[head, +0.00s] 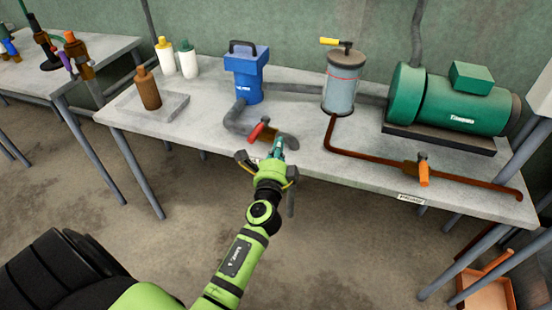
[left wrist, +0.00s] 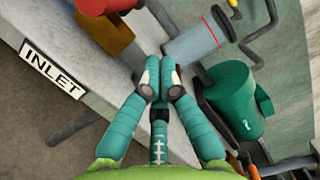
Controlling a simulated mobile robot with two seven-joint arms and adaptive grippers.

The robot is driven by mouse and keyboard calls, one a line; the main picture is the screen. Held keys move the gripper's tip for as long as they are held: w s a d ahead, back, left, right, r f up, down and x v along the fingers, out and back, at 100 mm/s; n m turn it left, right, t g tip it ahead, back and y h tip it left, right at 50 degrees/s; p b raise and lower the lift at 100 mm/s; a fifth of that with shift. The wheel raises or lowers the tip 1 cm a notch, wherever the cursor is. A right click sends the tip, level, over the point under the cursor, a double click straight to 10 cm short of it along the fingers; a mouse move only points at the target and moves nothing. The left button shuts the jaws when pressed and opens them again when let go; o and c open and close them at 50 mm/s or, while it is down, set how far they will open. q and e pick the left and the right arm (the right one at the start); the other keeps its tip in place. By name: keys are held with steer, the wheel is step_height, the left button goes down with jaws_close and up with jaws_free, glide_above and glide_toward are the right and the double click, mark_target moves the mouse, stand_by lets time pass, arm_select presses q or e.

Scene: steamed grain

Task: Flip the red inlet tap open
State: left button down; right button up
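The red tap handle (head: 258,132) sits on a brass valve body at the front edge of the table, on the grey pipe from the blue pump. In the left wrist view the red handle (left wrist: 108,6) is cut off by the top edge, above its brass body (left wrist: 101,32). A white INLET label (left wrist: 52,69) is on the table edge beside it. My left gripper (head: 279,146) is just right of the tap, apart from the handle. Its teal fingertips (left wrist: 160,78) are together with nothing visible between them. My right gripper is not in view.
An orange tap (head: 424,172) is on the copper pipe at the right. The blue pump (head: 246,72), a glass cylinder with a yellow handle (head: 340,82) and a green motor (head: 452,100) stand behind. Bottles (head: 148,90) stand at the left. The floor in front is clear.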

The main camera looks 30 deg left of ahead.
mark_target(259, 131)
arm_select(q)
steer(key=a, duration=0.2)
steer(key=s+a, duration=0.1)
steer(key=shift+a+r+p, duration=0.25)
steer(key=shift+r+p, duration=0.05)
steer(key=shift+p, duration=0.1)
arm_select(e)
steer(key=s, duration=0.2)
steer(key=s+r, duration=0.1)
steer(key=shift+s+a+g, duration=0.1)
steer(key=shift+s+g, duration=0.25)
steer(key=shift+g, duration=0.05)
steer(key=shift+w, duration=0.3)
arm_select(q)
steer(key=shift+s+a+m+h, duration=0.2)
steer(key=shift+m+h, duration=0.1)
steer(key=shift+h, duration=0.2)
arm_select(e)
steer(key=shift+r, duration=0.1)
arm_select(q)
steer(key=shift+s+a+m+t+h, duration=0.2)
steer(key=shift+a+m+t+h, duration=0.4)
steer(key=shift+h, duration=0.5)
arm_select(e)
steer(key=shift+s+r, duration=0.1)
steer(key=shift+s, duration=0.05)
